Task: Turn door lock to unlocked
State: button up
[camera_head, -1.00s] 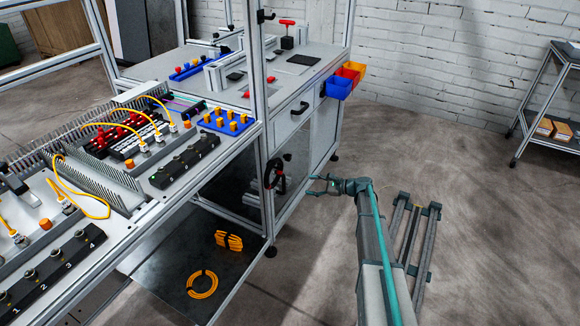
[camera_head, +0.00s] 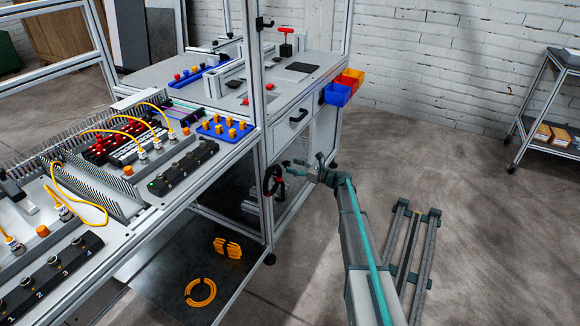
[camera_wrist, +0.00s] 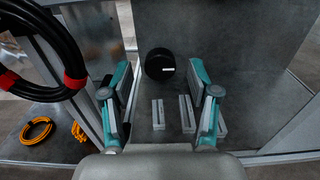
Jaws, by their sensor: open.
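The door lock (camera_wrist: 159,60) is a round black knob on a grey door panel (camera_wrist: 235,60) in the wrist view. A short white mark on it lies about level in the picture. My gripper (camera_wrist: 160,80) is open and empty, with one teal-and-grey finger on each side of the knob in the picture. Whether the fingers reach the knob's depth or touch it, I cannot tell. In the head view my gripper (camera_head: 296,168) is beside the cabinet front, below the drawer (camera_head: 299,114). I cannot make out the knob there.
A black cable coil with red ties (camera_wrist: 72,79) hangs close left of my gripper; it also shows in the head view (camera_head: 268,181). Orange coils (camera_head: 201,292) lie on the lower shelf.

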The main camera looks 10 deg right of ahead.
jog(key=shift+x, duration=1.15)
jog(key=c, duration=1.1)
